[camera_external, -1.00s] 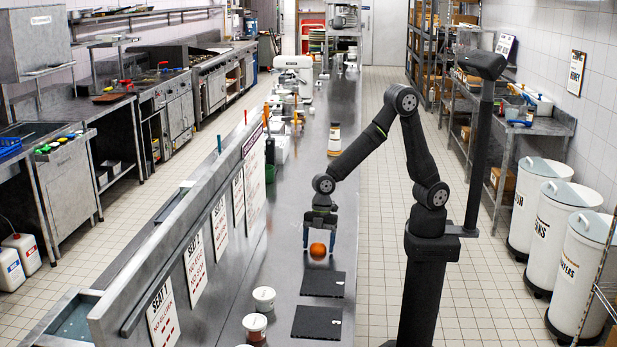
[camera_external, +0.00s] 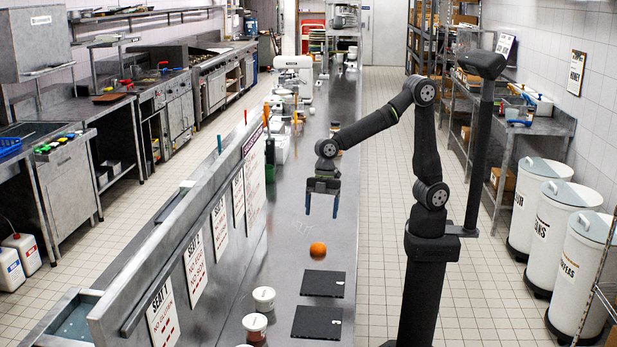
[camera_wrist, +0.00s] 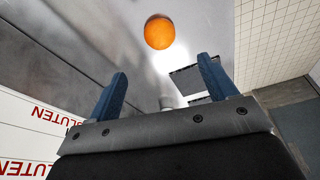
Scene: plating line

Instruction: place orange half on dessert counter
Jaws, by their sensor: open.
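The orange half (camera_external: 318,249) rests on the long steel counter (camera_external: 284,262), just behind the rear dark square mat. It shows as a round orange shape near the top of the wrist view (camera_wrist: 159,32). My gripper (camera_external: 322,212) is open and empty, raised above the counter and behind the orange. Its two blue fingers point down and stand apart, clear of the orange. In the wrist view the open fingers (camera_wrist: 165,82) have nothing between them. No label for the dessert counter is readable.
Two dark mats, a rear one (camera_external: 323,283) and a front one (camera_external: 317,322), lie on the counter. White-lidded tubs (camera_external: 264,298) stand to their left. A raised steel ledge with signs (camera_external: 194,268) runs along the counter's left side. Bottles and equipment (camera_external: 290,75) stand farther back.

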